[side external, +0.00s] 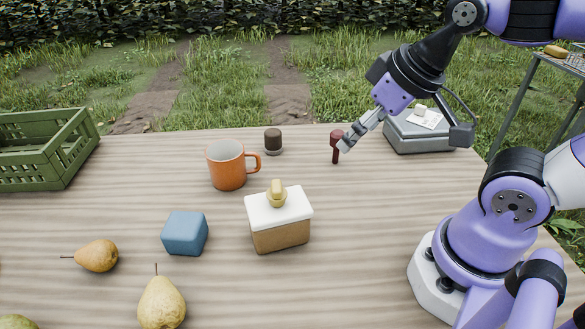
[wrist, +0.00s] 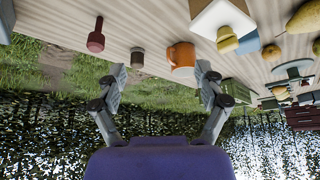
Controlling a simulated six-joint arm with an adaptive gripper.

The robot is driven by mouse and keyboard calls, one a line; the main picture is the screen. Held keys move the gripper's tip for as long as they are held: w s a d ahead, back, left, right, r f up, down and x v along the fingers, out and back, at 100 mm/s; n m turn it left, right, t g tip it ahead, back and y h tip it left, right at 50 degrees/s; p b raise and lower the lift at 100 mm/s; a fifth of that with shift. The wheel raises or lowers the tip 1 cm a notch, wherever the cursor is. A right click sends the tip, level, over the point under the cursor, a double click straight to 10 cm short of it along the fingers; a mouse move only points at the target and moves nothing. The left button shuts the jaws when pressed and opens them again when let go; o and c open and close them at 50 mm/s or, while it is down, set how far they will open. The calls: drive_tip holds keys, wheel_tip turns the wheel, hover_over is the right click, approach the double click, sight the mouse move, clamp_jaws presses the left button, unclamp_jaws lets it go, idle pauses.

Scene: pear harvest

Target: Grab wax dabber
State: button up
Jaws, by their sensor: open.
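My gripper (side external: 346,142) is open and empty. In the side view its fingertips overlap the dabber's upper right side. In the wrist view the dabber lies left of both fingers (wrist: 161,73), not between them. I cannot tell how far apart they are in depth.
A dark brown jar (side external: 273,141) and an orange mug (side external: 227,166) stand left of the dabber. A white-topped box (side external: 280,236), a blue block (side external: 185,233), pears (side external: 97,256) and a green crate (side external: 60,165) are further left. A grey case (side external: 420,135) sits behind my gripper.

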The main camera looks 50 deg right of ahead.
drive_tip(key=g, duration=0.1)
hover_over(273, 132)
drive_tip(key=s, duration=0.3)
wheel_tip(273, 132, down, 7)
drive_tip(key=x, duration=0.2)
drive_tip(key=d+x, duration=0.1)
drive_tip(key=x, duration=0.1)
drive_tip(key=shift+f, duration=0.25)
drive_tip(key=x, duration=0.4)
drive_tip(key=a+x, duration=0.1)
drive_tip(key=x, duration=0.1)
drive_tip(key=shift+c, duration=0.4)
drive_tip(key=c, duration=1.1)
